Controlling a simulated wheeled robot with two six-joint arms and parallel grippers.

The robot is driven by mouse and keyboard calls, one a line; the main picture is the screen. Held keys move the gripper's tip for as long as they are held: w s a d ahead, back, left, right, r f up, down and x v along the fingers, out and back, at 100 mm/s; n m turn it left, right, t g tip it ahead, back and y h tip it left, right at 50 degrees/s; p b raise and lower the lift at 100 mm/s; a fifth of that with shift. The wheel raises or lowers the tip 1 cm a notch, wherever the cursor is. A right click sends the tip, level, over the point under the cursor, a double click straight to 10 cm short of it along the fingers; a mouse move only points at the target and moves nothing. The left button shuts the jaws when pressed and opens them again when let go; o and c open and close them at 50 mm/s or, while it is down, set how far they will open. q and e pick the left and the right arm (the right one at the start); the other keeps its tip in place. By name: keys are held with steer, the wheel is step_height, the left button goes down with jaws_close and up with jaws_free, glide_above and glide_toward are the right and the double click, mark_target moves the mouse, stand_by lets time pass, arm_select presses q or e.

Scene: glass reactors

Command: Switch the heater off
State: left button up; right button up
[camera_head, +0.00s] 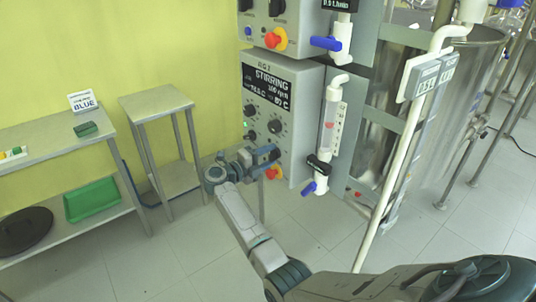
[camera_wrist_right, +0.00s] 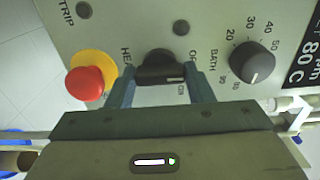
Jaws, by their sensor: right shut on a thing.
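The heater knob (camera_wrist_right: 160,68) is a black rotary knob on the grey panel of the stirring control box (camera_head: 303,85). My right gripper (camera_wrist_right: 161,88) is shut on the knob, one finger on each side. In the head view the right gripper (camera_head: 272,155) is at the lower part of the box front and hides the knob. My left gripper is in neither view.
A red stop button on a yellow base (camera_wrist_right: 87,82) sits close beside the gripper; the bath dial (camera_wrist_right: 252,62) is on its other side. A valve pipe with blue handle (camera_head: 314,187) hangs right of the box. A small table (camera_head: 155,103) stands left.

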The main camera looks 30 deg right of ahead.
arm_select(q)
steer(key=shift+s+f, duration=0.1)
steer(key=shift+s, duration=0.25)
arm_select(e)
steer(key=o, duration=1)
steer(key=shift+a+f, duration=0.1)
steer(key=shift+a, duration=0.4)
arm_select(q)
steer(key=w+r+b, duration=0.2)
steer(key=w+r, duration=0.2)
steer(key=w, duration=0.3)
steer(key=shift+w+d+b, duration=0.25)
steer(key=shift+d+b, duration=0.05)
steer(key=shift+b, duration=0.1)
arm_select(e)
steer(key=a, duration=1)
steer(key=shift+s, duration=0.4)
steer(key=shift+d, duration=0.1)
